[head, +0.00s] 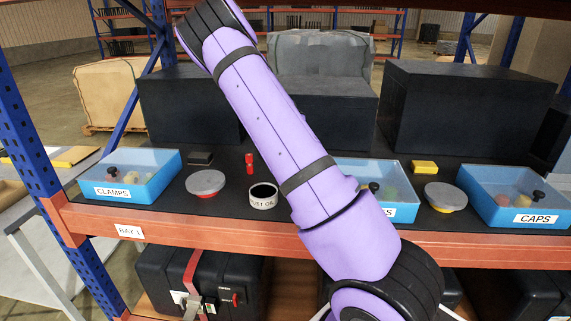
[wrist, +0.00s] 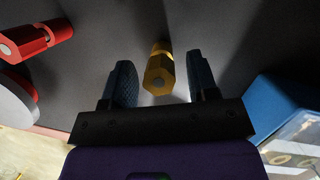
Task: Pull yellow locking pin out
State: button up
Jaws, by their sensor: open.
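A yellow, hex-sided piece (wrist: 158,72), which looks like the locking pin, is in the wrist view with its grey end towards the camera. My gripper (wrist: 160,64) is open, with one dark finger on each side of the yellow piece. A gap shows between the piece and each finger, and it is not gripped. The far end of the piece is in shade, so I cannot tell what it sits in. In the head view my purple arm crosses the shelf; neither the gripper nor this piece can be made out there.
A red fitting (wrist: 35,40) lies left of the gripper, beside a grey round lid (head: 205,182). A blue bin (wrist: 275,105) is close on the right. The head view shows a CLAMPS bin (head: 150,192), a CAPS bin (head: 480,212), a yellow block (head: 424,167) and dark boxes (head: 190,105) behind.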

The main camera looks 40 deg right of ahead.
grip_shut()
jog(key=shift+r, duration=0.35)
dwell(0.4)
jog(key=shift+r, duration=2.9)
